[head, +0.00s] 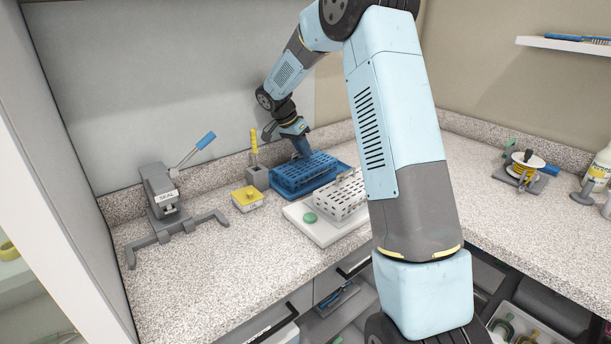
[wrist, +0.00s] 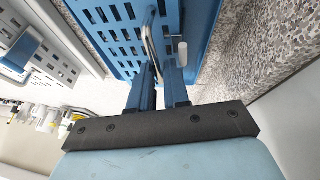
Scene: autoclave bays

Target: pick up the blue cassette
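The blue cassette (head: 303,174) is a slotted blue box at the back of the counter, on a blue tray. In the wrist view its slotted blue face (wrist: 112,38) fills the upper middle, with a bent metal wire handle (wrist: 147,42) on it. My gripper (head: 303,152) is at the cassette's back edge in the head view. In the wrist view my gripper's two blue fingers (wrist: 160,78) stand apart at the handle, with a gap between them where the wire's lower end shows. The fingertips' contact with the wire is hard to see.
A white slotted cassette (head: 343,195) stands on a white tray (head: 322,235) with a green disc, right in front. A yellow block (head: 247,198), a grey holder with a yellow-handled tool (head: 256,172) and a grey sealer with a blue lever (head: 167,198) stand left. The front-left counter is clear.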

